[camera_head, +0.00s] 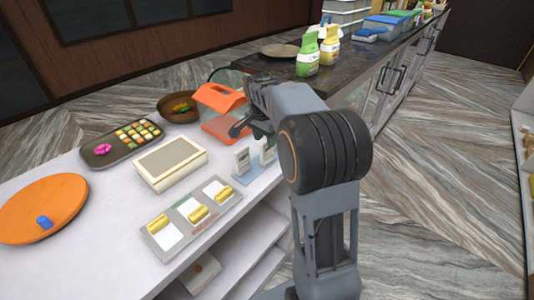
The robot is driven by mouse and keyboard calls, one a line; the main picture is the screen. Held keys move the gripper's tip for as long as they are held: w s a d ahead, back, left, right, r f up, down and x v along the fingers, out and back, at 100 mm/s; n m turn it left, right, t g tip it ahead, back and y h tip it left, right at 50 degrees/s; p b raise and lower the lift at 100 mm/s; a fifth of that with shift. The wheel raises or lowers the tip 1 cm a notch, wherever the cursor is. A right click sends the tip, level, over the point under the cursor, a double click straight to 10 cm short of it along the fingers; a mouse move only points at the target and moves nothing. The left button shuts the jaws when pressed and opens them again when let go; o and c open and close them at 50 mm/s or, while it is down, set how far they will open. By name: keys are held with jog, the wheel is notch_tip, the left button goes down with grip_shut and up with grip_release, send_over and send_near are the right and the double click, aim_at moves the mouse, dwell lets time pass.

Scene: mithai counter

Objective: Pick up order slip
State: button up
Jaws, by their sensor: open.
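I cannot tell for sure which thing is the order slip. Two small upright white cards, a left card (242,160) and a right card (267,154), stand in a blue-grey holder at the counter's right edge. A grey board (153,229) near the front edge bears several white rectangles, such as the middle one (188,207), with yellow pieces on them. My gripper (246,130) is above and behind the cards, next to an orange carrier; it looks empty and apart from the cards. My arm partly hides the area right of the cards.
The white counter (110,215) also bears an orange round tray (65,205) with a blue item, a cream box (170,162), a brown sweets tray (100,160), a brown bowl (180,112) and the orange carrier (222,98). Spray bottles (308,55) stand on the dark counter behind.

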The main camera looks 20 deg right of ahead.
aim_at(267, 152)
jog(key=shift+w+d+f+p, duration=0.1)
jog(key=shift+d+f+p, duration=0.05)
jog(key=shift+f, duration=0.7)
jog(key=shift+w+d+f+p, duration=0.1)
jog(key=shift+d+f, duration=0.1)
jog(key=shift+f, duration=0.6)
jog(key=shift+w+d+f+p, duration=0.1)
jog(key=shift+d+f+p, duration=0.05)
jog(key=shift+f, duration=0.7)
jog(key=shift+c, duration=0.2)
grip_shut()
